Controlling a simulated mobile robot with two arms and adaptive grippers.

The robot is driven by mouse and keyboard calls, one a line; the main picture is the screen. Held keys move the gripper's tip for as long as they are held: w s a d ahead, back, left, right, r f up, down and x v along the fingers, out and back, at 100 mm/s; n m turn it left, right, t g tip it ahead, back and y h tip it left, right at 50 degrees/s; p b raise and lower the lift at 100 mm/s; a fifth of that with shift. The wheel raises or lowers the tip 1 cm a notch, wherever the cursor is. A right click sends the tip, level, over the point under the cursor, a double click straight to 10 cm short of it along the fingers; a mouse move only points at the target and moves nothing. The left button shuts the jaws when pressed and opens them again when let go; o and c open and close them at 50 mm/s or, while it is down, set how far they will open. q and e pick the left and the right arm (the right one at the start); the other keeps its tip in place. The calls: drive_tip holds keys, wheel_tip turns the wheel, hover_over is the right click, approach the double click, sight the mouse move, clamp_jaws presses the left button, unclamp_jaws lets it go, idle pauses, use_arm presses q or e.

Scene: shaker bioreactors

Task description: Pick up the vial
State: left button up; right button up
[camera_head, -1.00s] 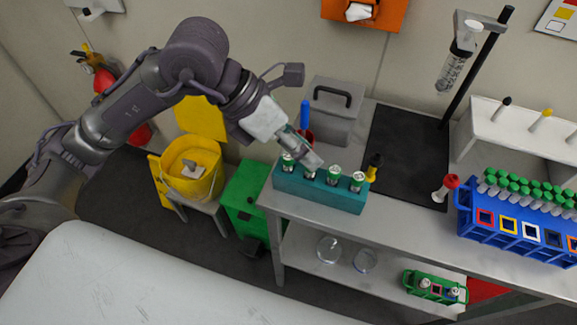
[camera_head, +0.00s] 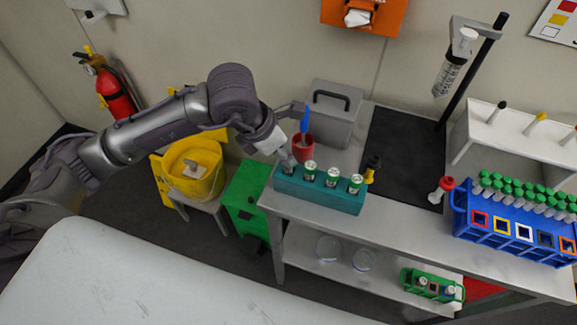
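A teal rack (camera_head: 318,195) stands at the left end of the steel bench. Three green-capped vials show upright in it: one left of centre (camera_head: 309,172), one in the middle (camera_head: 332,178) and one at the right (camera_head: 355,184). My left gripper (camera_head: 287,163) points down at the rack's left end, over the leftmost slot. It hides the vial that stood there. The fingers are small and partly hidden, so I cannot tell whether they are open or shut. My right gripper is not in view.
A red cup (camera_head: 303,149) with a blue item stands close behind the gripper, beside a grey box (camera_head: 331,118). A yellow-and-black item (camera_head: 371,170) is at the rack's right end. A blue tube rack (camera_head: 510,232) is farther right. A black mat (camera_head: 403,150) lies clear.

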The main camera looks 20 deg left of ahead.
sight(289, 172)
use_arm(q)
drive_tip(key=shift+p+x, duration=0.5)
drive_tip(key=shift+x, duration=1.35)
drive_tip(key=c, duration=0.6)
drive_tip(key=shift+o, duration=0.2)
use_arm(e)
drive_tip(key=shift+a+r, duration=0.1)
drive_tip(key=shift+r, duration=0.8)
